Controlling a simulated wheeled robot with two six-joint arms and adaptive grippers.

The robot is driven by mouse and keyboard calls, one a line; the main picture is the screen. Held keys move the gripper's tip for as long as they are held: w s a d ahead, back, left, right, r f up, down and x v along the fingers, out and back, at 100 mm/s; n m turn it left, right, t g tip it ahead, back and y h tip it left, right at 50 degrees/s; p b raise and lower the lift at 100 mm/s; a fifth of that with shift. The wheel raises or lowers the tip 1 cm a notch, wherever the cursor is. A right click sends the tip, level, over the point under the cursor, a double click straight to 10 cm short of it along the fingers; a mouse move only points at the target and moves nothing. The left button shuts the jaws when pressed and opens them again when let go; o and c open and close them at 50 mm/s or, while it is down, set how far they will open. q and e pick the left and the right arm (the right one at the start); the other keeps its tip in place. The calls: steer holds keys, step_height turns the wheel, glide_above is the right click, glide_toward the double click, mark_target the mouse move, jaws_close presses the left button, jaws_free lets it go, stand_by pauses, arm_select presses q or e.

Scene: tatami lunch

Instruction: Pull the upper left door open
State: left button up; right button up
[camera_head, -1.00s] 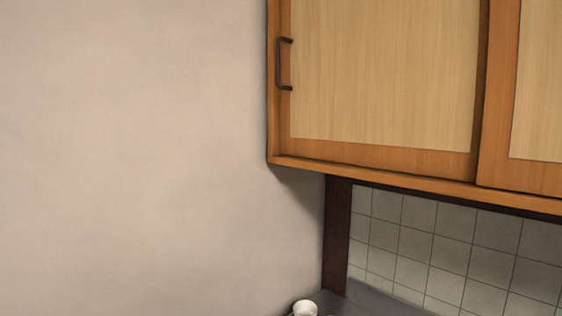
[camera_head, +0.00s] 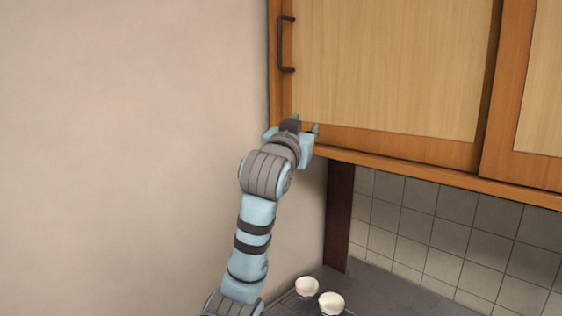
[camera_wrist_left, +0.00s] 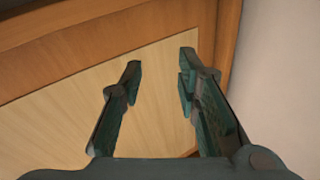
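The upper left door (camera_head: 395,70) has a pale wood panel in an orange-brown frame and sits closed in the wall cabinet. Its dark bar handle (camera_head: 281,45) stands upright near the door's left edge. My left gripper (camera_head: 305,126) is just below the handle, in front of the door's lower left corner, and holds nothing. In the left wrist view the two fingers of the left gripper (camera_wrist_left: 160,80) are spread apart, with the door panel (camera_wrist_left: 60,115) and frame behind them. The handle cannot be made out in that view. My right gripper is not in view.
Another cabinet door (camera_head: 540,90) is at the right. A bare wall (camera_head: 120,150) lies left of the cabinet. Below are a grey counter (camera_head: 385,290) with two white cups (camera_head: 307,286) (camera_head: 331,302) and a tiled wall (camera_head: 440,235).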

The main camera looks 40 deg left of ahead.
mark_target(279, 39)
arm_select(q)
steer(key=s+a+r+n+t+y, duration=0.15)
steer(key=s+r, duration=0.25)
steer(key=r, duration=0.4)
steer(key=s+a+r+n+y, duration=0.2)
steer(key=s+a+r, duration=0.15)
steer(key=r, duration=0.35)
steer(key=shift+m+h, duration=0.25)
steer(key=shift+m, duration=0.1)
steer(key=p+x, duration=0.2)
steer(key=x, duration=0.2)
steer(key=p+x, duration=0.3)
steer(key=x, duration=0.2)
steer(key=d+p+x, duration=0.1)
steer(key=p+x, duration=0.1)
steer(key=x, duration=0.2)
steer(key=shift+w+a+r+p, duration=0.25)
steer(key=shift+w+p, duration=0.1)
steer(key=shift+w, duration=0.1)
steer(key=shift+w+f, duration=0.1)
steer(key=shift+w+f, duration=0.1)
jaws_close()
